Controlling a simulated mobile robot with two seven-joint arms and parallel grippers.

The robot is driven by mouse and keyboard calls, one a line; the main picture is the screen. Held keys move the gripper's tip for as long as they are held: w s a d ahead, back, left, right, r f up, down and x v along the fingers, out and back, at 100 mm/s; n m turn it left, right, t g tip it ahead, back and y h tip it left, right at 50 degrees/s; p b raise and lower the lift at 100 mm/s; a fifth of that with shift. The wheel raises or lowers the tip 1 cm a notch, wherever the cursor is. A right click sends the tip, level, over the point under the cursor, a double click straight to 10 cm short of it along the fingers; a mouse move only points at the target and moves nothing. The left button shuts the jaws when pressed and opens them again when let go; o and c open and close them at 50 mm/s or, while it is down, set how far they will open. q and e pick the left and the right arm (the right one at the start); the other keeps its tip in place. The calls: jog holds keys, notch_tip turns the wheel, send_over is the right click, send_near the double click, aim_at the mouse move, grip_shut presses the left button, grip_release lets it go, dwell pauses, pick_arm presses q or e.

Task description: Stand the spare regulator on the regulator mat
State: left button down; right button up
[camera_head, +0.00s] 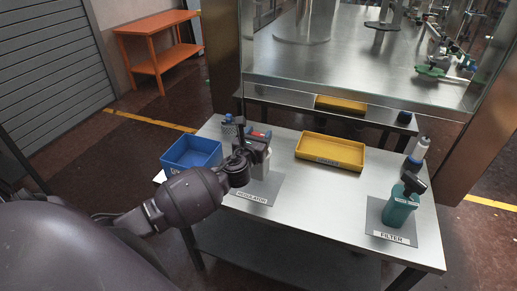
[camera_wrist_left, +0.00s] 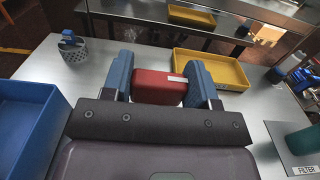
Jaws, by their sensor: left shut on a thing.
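My left gripper (camera_head: 258,146) is shut on the spare regulator, whose red top shows between the blue fingers in the left wrist view (camera_wrist_left: 158,87). In the head view the regulator's pale lower part (camera_head: 262,168) shows just below the gripper, over the grey regulator mat (camera_head: 268,188) labelled REGULATOR. The regulator looks roughly upright. The gripper and wrist hide part of it and of the mat, so I cannot tell whether its base touches the mat. My right gripper is in neither view.
A blue bin (camera_head: 165,157) stands left of the mat. A yellow tray (camera_head: 331,163) lies to the right at the back. A grey holder (camera_head: 228,128) stands behind the gripper. The table's middle is clear.

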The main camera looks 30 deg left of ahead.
pick_arm(q)
notch_tip(320, 180, down, 4)
jog(key=shift+r+b, duration=0.2)
jog(key=shift+b, duration=0.45)
jog(key=shift+f, duration=0.4)
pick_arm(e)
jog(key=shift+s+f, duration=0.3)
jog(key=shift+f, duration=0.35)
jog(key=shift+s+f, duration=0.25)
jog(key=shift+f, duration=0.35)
